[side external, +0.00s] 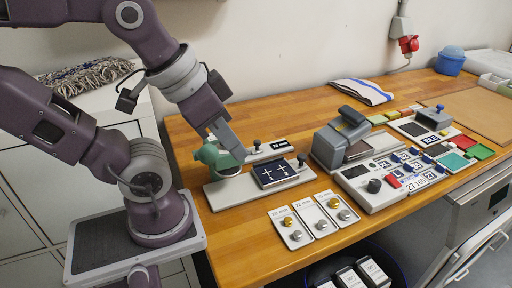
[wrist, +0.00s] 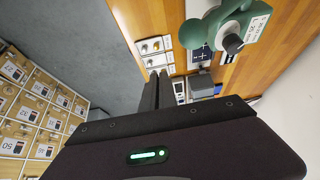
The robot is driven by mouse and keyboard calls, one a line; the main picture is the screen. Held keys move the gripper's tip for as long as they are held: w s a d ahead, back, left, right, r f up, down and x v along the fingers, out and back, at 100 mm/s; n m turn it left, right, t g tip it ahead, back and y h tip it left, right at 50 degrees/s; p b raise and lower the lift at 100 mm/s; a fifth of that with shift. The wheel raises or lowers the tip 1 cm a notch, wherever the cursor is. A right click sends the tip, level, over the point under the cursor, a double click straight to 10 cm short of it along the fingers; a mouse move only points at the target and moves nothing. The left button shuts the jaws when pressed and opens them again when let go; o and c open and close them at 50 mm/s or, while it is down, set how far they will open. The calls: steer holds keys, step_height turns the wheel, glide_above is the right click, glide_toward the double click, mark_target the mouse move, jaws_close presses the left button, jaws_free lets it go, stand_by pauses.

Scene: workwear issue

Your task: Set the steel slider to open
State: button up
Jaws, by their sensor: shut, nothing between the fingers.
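I cannot tell surely which part is the steel slider. A candidate is the grey metal rail (side external: 268,153) with a black knob (side external: 258,142) and a small black label, behind the green press (side external: 211,155); its setting is too small to read. A second black knob (side external: 301,159) stands at the right of the pale base plate (side external: 230,192). My gripper (side external: 238,155) is shut and empty, pointing down close by the green press; contact is unclear. In the wrist view my gripper (wrist: 158,76) shows as dark closed fingers, with the green press (wrist: 202,31) to their upper right.
A navy patch (side external: 274,172) lies on the plate. Three cards with brass and steel knobs (side external: 314,220) lie at the front edge. A grey machine (side external: 338,140) and a control panel (side external: 357,187) stand to the right. Bare wooden bench (side external: 290,115) is behind.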

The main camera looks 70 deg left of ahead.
steer(key=o, duration=0.7)
steer(key=shift+n+g+y, duration=0.3)
steer(key=shift+n+g, duration=0.1)
steer(key=shift+n, duration=0.3)
steer(key=w, duration=0.1)
steer(key=w+a, duration=0.2)
steer(key=w, duration=0.1)
steer(key=shift+r, duration=0.35)
steer(key=shift+o, duration=0.3)
steer(key=w+a+n+g, duration=0.1)
steer(key=w+a, duration=0.3)
steer(key=shift+w+f+n, duration=0.2)
steer(key=shift+w+n, duration=0.15)
steer(key=shift+n, duration=0.05)
steer(key=n+g, duration=0.4)
steer(key=n, duration=0.2)
glide_above(257, 141)
steer(key=f, duration=1.2)
steer(key=shift+w+d, duration=0.1)
steer(key=shift+d, duration=0.15)
steer(key=f, duration=0.6)
steer(key=shift+a+f, duration=0.3)
steer(key=shift+f, duration=0.5)
